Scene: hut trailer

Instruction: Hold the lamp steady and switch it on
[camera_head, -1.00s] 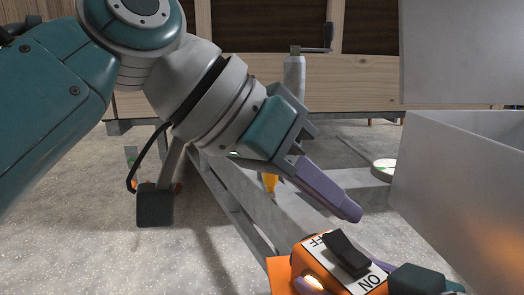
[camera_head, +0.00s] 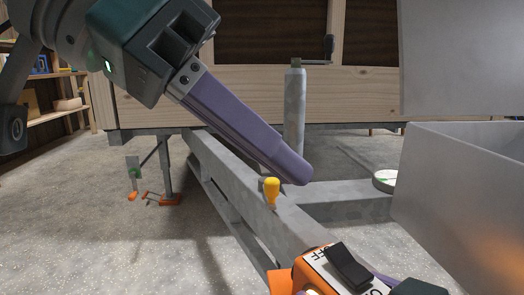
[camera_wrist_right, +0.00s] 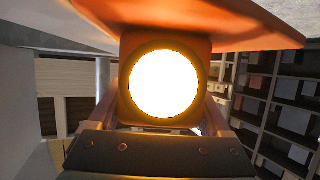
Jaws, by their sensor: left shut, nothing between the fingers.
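The orange lamp (camera_head: 307,270) is at the bottom edge of the head view, partly cut off. Its white top plate is marked OFF at the far end and bears a black rocker switch (camera_head: 348,266). In the right wrist view the lamp's round face (camera_wrist_right: 163,84) glows bright white, so the lamp is lit. My right gripper (camera_wrist_right: 160,115) has its fingers on both sides of the lamp and is shut on it; a bit of it shows at the bottom of the head view. My left gripper (camera_head: 297,172) is shut and empty, its purple fingers above and beyond the lamp, apart from it.
A large grey metal box (camera_head: 460,180) fills the right side. Shelves (camera_head: 60,105) stand far left.

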